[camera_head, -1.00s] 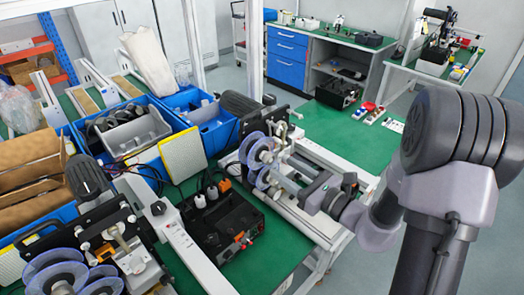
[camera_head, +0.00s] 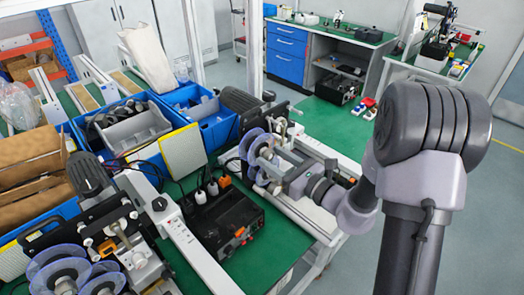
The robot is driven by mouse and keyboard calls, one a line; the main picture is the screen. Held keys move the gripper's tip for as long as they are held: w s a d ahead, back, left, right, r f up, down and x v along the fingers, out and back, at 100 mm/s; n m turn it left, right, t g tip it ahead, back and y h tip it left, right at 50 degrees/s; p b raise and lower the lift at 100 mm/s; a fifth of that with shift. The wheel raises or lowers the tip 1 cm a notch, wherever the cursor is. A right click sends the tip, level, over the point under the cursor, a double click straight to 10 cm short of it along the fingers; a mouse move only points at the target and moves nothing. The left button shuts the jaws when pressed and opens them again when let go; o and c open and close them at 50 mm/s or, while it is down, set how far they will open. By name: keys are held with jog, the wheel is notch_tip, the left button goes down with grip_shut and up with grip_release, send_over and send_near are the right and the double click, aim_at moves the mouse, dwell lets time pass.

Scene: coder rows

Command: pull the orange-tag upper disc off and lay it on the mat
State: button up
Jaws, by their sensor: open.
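A coder machine in the centre carries clear bluish discs, an upper disc (camera_head: 254,146) and a lower disc (camera_head: 251,176) just below it. No orange tag is legible on either, so I cannot tell which disc the tag marks. My gripper (camera_head: 284,184) reaches in from the right, close to the right of these discs, and is open. Its fingertips are small and partly hidden among the machine parts, so contact with a disc cannot be told. The green work surface (camera_head: 284,262) lies in front; a separate mat is not clearly distinguishable on it.
A second coder machine with clear discs (camera_head: 58,275) stands at lower left. A black box (camera_head: 226,222) with orange parts sits between the machines. Blue bins (camera_head: 205,124) and a yellow-edged pad (camera_head: 183,152) stand behind. Some bare green surface shows near the front edge.

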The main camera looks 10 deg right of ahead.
grip_shut()
jog(key=shift+b+v, duration=0.8)
jog(key=shift+v, duration=2)
jog(key=shift+b+v, duration=0.35)
jog(key=shift+v, duration=1.1)
